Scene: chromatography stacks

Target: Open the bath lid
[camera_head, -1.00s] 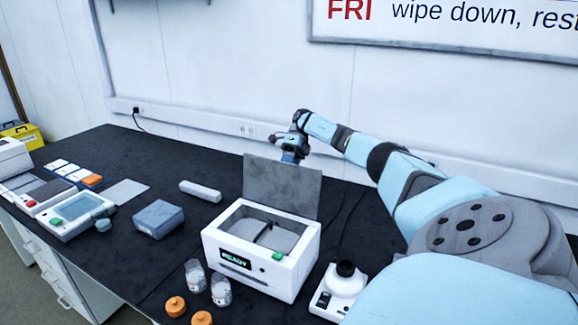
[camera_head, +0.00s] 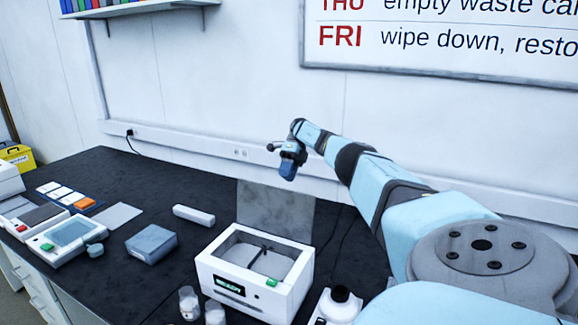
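The bath (camera_head: 285,303) is a white box with a green "READY" display and a green button on its front, standing on the black bench. Its grey lid (camera_head: 275,212) stands raised and upright along the bath's back edge, so the top is open and the inside shows. My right gripper (camera_head: 288,172) is above and behind the lid, pointing down and apart from it. Its fingers are small and dark, and I cannot tell whether they are open or shut. My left gripper is not in view.
Two small glass jars (camera_head: 189,303) stand in front of the bath. A white device with a round top (camera_head: 340,297) is to its right. A blue-grey box (camera_head: 151,243) and a white bar (camera_head: 194,215) lie to its left. A wall is behind the bench.

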